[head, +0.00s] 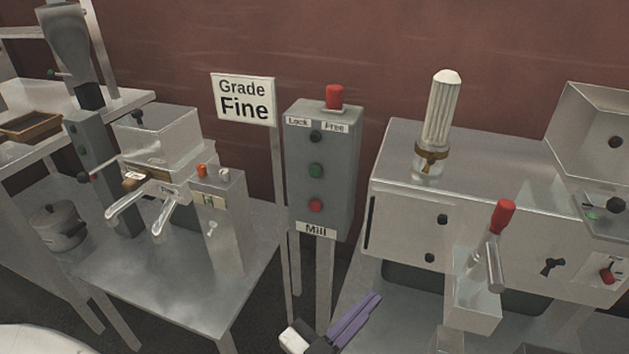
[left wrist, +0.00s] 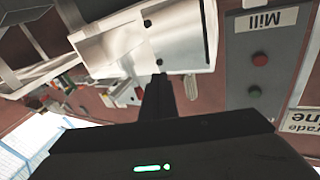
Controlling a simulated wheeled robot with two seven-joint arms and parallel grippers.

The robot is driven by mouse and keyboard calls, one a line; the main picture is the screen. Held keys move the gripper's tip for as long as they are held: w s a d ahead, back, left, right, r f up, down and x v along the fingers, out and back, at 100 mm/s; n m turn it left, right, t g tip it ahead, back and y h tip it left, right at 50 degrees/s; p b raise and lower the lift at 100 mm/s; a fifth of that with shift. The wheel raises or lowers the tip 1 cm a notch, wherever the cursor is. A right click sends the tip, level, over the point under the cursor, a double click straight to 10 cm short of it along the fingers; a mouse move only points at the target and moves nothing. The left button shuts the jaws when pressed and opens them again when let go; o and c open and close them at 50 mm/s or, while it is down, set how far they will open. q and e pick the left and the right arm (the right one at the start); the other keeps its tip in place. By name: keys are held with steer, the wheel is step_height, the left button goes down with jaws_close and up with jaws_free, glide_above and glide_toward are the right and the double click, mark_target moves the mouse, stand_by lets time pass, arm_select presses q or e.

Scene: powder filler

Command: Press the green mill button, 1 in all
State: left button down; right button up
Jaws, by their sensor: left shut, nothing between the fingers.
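The green mill button (head: 316,170) is the middle one on the front of the grey mill control box (head: 342,195), above a red button (head: 316,205) and below a black one (head: 316,136). The box stands on legs, with a "Mill" label (head: 315,229) at its bottom. My left gripper (head: 372,300), with purple fingers in the head view, is shut and empty, below the box and a little to its right, apart from it. The left wrist view shows the box upside down, with the green button (left wrist: 254,91) at the right. My right gripper is not in view.
A "Grade Fine" sign (head: 244,98) stands left of the box. A large metal machine (head: 400,205) with a red-topped lever (head: 502,215) stands close on the right. A metal bench (head: 170,285) with equipment is on the left. The space before the box's front looks clear.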

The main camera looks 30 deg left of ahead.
arm_select(q)
steer(key=w+a+r+n+t+y+b, duration=0.2)
steer(key=a+r+n+t+y, duration=0.35)
steer(key=r, duration=0.45)
steer(key=s+a+r+n+g+y+b, duration=0.1)
steer(key=a+n+g+y, duration=0.5)
steer(key=y, duration=1)
steer(key=s+a+r+n, duration=0.1)
steer(key=a+r, duration=0.1)
steer(key=a, duration=0.1)
steer(key=shift+s+a, duration=0.15)
steer(key=shift+s, duration=0.05)
steer(key=shift+r+n+g, duration=0.1)
steer(key=shift+n+g, duration=0.15)
steer(key=shift+n, duration=0.1)
steer(key=b, duration=0.3)
glide_toward(315, 171)
steer(key=shift+w+a+r, duration=0.75)
steer(key=shift+a+r, duration=1.3)
steer(key=shift+r, duration=0.05)
